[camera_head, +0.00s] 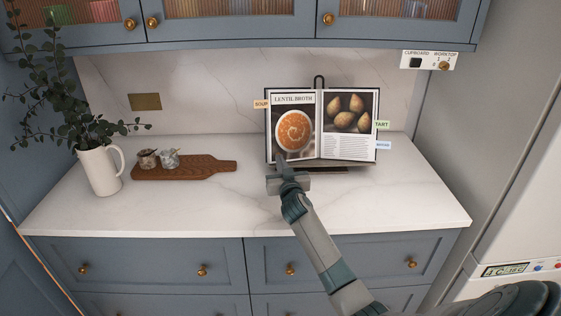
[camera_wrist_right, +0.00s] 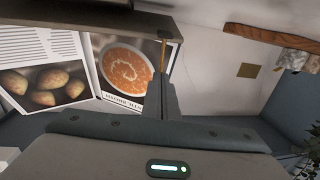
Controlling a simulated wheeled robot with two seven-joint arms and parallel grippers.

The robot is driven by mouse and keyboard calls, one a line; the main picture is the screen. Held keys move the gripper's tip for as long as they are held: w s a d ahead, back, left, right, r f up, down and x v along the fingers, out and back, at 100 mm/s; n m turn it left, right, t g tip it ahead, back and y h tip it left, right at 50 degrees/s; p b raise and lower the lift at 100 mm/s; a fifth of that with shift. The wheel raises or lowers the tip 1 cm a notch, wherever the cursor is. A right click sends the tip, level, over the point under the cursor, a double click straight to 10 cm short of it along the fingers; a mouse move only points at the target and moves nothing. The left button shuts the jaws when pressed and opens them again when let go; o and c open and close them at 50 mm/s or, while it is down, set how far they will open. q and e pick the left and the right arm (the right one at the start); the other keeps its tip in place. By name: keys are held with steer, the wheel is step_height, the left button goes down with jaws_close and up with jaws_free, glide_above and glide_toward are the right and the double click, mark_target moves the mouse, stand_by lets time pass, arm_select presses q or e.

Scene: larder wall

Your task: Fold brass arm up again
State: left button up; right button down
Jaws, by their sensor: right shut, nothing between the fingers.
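The open cookbook (camera_head: 320,148) leans on a stand at the back of the worktop, with "Lentil Broth" on its left page. In the right wrist view, which is upside down, a thin brass arm (camera_wrist_right: 163,52) runs from the stand's dark ledge (camera_wrist_right: 110,16) along the edge of the soup picture to my fingertips. I cannot tell whether they touch it. In the head view the brass arm is not made out. My right gripper (camera_head: 282,160) is shut and empty, in front of the left page's lower part. My left gripper is out of view.
A wooden board (camera_head: 205,170) with two small jars (camera_head: 158,159) and a white jug (camera_head: 100,172) of leaves stand to the left. A switch panel (camera_head: 430,60) is under the wall cupboards at right. The worktop (camera_head: 410,203) right of the stand is clear.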

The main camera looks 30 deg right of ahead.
stand_by(0.3)
steer(key=w+p, duration=0.1)
steer(key=w+d+r+p, duration=0.1)
steer(key=g+p, duration=0.1)
steer(key=shift+w+d+r, duration=0.3)
steer(key=shift+w+d, duration=0.1)
stand_by(0.5)
